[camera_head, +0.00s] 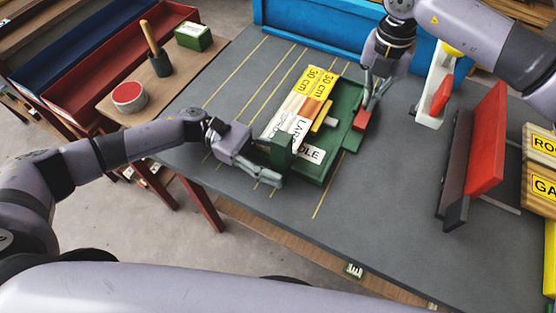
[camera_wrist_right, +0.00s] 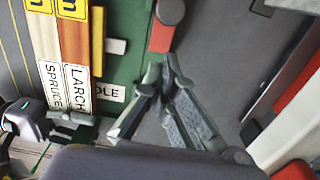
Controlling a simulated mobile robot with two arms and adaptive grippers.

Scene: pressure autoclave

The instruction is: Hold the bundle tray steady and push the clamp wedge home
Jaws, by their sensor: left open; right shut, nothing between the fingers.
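The green bundle tray (camera_head: 345,131) lies on the grey table and holds several strips (camera_head: 301,105) marked "30 cm", with LARCH and SPRUCE labels readable in the wrist view (camera_wrist_right: 72,62). A red block, seemingly the clamp wedge (camera_head: 361,120), sits at the tray's right side; it also shows in the wrist view (camera_wrist_right: 160,38). My right gripper (camera_head: 369,101) is shut and empty, its fingertips close to the wedge; contact is unclear. My left gripper (camera_head: 277,179) is open beside the tray's near left end, close to an upright green block (camera_head: 281,153).
A red panel on a dark base (camera_head: 484,145) and a white stand with a red part (camera_head: 435,95) stand to the right. A blue bin (camera_head: 315,25) is at the back. A side table at left bears a red-topped tin (camera_head: 129,96). The table front is clear.

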